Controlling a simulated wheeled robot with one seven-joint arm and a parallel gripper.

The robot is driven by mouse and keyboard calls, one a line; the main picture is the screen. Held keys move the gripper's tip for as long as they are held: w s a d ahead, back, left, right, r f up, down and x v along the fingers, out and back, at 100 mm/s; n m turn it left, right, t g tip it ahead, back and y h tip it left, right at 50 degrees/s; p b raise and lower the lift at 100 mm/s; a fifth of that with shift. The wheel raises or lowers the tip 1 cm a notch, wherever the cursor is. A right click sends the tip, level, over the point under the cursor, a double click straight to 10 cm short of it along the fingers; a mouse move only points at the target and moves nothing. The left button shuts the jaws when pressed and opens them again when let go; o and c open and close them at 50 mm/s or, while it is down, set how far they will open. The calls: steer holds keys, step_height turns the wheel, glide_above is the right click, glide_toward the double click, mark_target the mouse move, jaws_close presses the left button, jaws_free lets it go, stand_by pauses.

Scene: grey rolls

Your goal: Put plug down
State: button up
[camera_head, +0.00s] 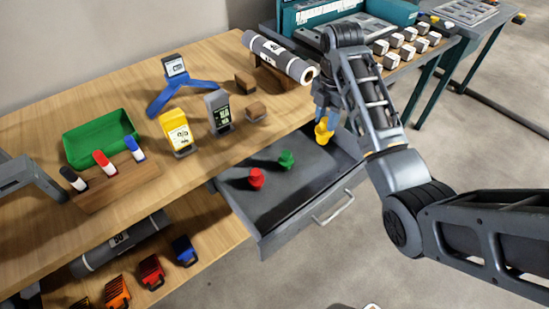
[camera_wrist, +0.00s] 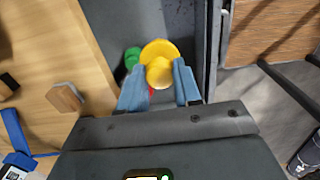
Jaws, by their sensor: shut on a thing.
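A yellow plug (camera_head: 323,133) is between the blue fingertips of my gripper (camera_head: 325,110), at the right end of the open grey drawer (camera_head: 300,197). In the wrist view the yellow plug (camera_wrist: 159,62) sits between the two blue fingers of my gripper (camera_wrist: 160,92), which are shut on it. I cannot tell whether its base touches the drawer floor. A green plug (camera_head: 286,159) and a red plug (camera_head: 256,178) stand in the drawer to its left. The green plug (camera_wrist: 132,58) partly shows in the wrist view; the red one is mostly hidden.
The wooden tabletop (camera_head: 110,97) above the drawer holds a grey roll (camera_head: 280,57), small wooden blocks, a yellow meter (camera_head: 176,132), a grey meter (camera_head: 218,112) and a green tray (camera_head: 100,138). The drawer's front wall and handle (camera_head: 333,207) stick out over open floor.

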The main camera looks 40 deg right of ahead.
mark_target(324, 136)
steer(key=shift+s+f, duration=0.25)
steer(key=shift+f, duration=0.3)
step_height(324, 136, down, 5)
steer(key=b, duration=0.4)
steer(key=shift+f, duration=0.15)
step_height(324, 136, down, 10)
steer(key=o, duration=0.9)
steer(key=shift+c, duration=0.2)
step_height(324, 136, up, 12)
steer(key=shift+r, duration=0.1)
